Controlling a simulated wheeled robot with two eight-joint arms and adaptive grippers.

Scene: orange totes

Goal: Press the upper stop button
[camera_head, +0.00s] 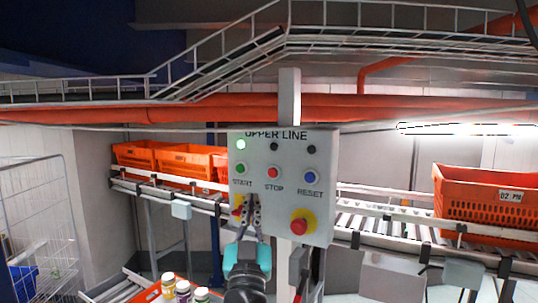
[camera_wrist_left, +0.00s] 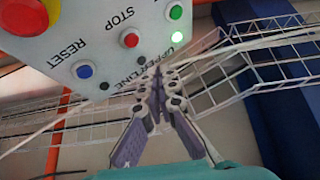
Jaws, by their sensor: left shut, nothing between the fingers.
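The UPPER LINE control box (camera_head: 283,150) faces me in the middle of the head view. Its red STOP button (camera_head: 274,172) sits between the green START button (camera_head: 240,169) and the blue RESET button (camera_head: 310,177). My left gripper (camera_head: 251,205) is shut and empty, in front of the lower left of the box, below START in the picture. In the left wrist view the box is upside down, with the STOP button (camera_wrist_left: 130,38) up and left of the closed fingertips (camera_wrist_left: 157,72). The fingers appear apart from STOP. My right gripper is not seen.
A red knob on a yellow base (camera_head: 301,225) is at the box's lower right; another yellow-and-red part (camera_head: 238,206) is partly hidden by my left gripper. A green lamp (camera_head: 241,144) is lit. Orange totes (camera_head: 486,202) stand on conveyors behind; bottles (camera_head: 183,289) stand below.

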